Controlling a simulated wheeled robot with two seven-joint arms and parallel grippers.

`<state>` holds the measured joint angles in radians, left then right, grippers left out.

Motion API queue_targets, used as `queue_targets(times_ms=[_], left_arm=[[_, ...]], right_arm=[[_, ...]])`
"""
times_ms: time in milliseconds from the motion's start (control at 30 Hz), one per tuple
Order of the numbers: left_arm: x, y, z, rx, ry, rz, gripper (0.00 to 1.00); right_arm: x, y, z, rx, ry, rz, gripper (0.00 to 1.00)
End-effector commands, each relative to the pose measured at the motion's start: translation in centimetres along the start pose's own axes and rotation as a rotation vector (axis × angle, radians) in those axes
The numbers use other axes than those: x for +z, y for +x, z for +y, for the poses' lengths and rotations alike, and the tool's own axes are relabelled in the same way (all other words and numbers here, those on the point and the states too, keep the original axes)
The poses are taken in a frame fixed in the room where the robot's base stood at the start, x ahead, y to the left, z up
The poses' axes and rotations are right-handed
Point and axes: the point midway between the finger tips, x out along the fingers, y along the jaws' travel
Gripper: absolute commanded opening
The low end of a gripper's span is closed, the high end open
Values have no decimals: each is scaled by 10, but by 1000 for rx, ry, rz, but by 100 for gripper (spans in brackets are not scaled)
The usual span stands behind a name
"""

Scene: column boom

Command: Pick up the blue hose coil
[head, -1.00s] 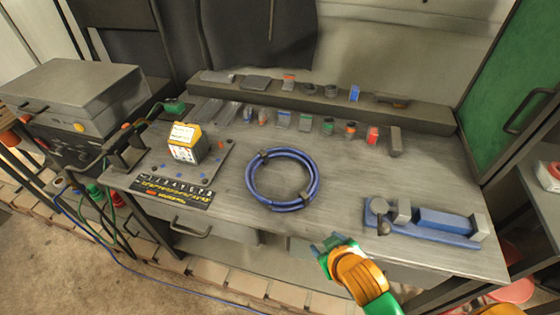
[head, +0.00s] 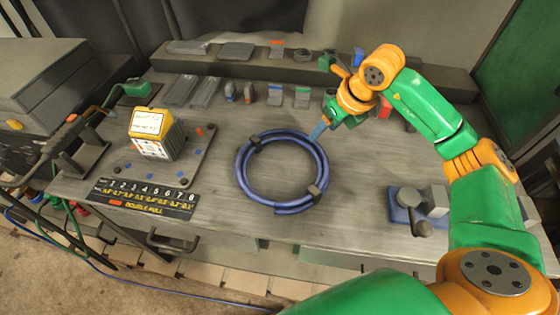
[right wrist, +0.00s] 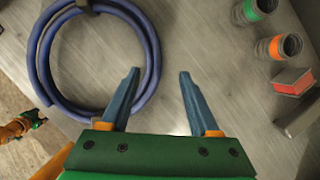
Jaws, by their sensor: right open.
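The blue hose coil (head: 243,178) lies flat on the grey workbench, a ring of several turns bound with dark clips. It also shows in the right wrist view (right wrist: 152,62). My right gripper (head: 318,130) is open at the coil's right far side. I cannot tell the height gap, and nothing is gripped. A small orange and green part at the left edge of that view looks like my left gripper (right wrist: 38,120), its jaws too small to read.
A yellow-topped box (head: 153,135) stands on a plate left of the coil, behind a black numbered strip (head: 142,197). Small parts and a raised ledge (head: 225,66) line the back. A blue and grey fixture (head: 405,205) stands right. Bench in front of the coil is clear.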

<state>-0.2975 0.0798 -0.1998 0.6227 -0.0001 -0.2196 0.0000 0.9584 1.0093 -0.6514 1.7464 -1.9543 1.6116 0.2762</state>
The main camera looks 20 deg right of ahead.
Motion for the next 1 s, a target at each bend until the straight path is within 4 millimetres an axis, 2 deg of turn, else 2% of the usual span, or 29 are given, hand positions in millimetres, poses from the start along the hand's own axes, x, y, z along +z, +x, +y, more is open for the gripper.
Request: queue_targets(times_ms=[233, 367, 600, 833, 1000], left_arm=[[2, -23, 0, 1, 0, -8, 70], [2, -24, 0, 1, 0, -8, 70], [1, -23, 0, 1, 0, -7, 70], [1, -23, 0, 1, 0, -7, 70], [1, -23, 0, 1, 0, -6, 70]], right_arm=[[-8, 37, 1, 4, -2, 8, 62], [-8, 61, 2, 6, -2, 3, 62], [-8, 66, 2, 5, -4, -1, 62], [-8, 66, 2, 6, -4, -1, 0], [-8, 65, 2, 7, -3, -3, 0]])
